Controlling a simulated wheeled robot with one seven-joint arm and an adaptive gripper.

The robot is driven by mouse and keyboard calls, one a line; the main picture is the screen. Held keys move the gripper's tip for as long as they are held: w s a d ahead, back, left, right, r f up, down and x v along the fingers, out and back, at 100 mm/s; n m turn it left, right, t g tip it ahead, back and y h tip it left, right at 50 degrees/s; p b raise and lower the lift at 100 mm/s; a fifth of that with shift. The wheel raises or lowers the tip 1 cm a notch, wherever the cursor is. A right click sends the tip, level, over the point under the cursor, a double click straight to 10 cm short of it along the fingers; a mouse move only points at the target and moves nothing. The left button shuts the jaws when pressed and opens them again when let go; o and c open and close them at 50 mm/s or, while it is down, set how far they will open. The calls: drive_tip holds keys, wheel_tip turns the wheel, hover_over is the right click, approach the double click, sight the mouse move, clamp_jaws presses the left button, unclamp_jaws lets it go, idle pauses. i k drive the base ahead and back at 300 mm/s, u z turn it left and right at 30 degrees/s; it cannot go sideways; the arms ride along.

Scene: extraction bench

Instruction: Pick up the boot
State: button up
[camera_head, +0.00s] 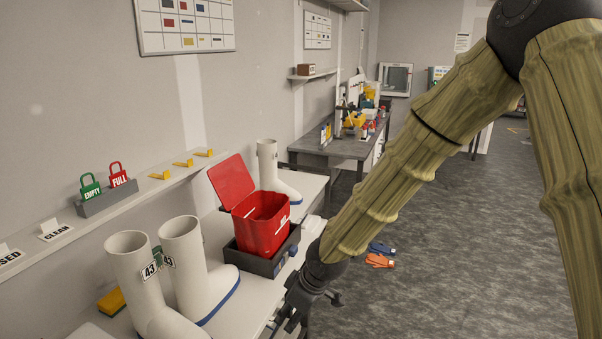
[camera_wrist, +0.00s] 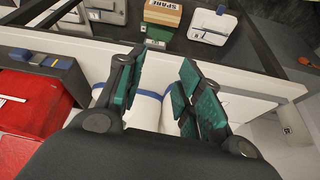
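Two tall white boots with blue soles stand side by side on the bench in the head view, a left one (camera_head: 138,275) and a right one (camera_head: 187,262), with number 43 tags. A third white boot (camera_head: 268,160) stands farther back, behind the red bin. My gripper (camera_head: 292,318) is in front of the bench edge, to the right of the pair. In the wrist view my gripper (camera_wrist: 160,68) is open, with teal finger pads apart. White boot toes with blue edging (camera_wrist: 150,108) show beyond and between the fingers, partly hidden by them. I cannot tell of any contact.
A red open-lidded bin (camera_head: 262,222) sits in a dark tray (camera_head: 249,262) beside the boots. A yellow sponge-like block (camera_head: 112,302) lies near the wall. A box marked SPARE (camera_wrist: 163,13) sits below in the wrist view. Gloves (camera_head: 379,260) lie on the otherwise fairly clear floor.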

sight(266, 152)
drive_tip(key=i, duration=0.9)
drive_tip(key=u, duration=0.05)
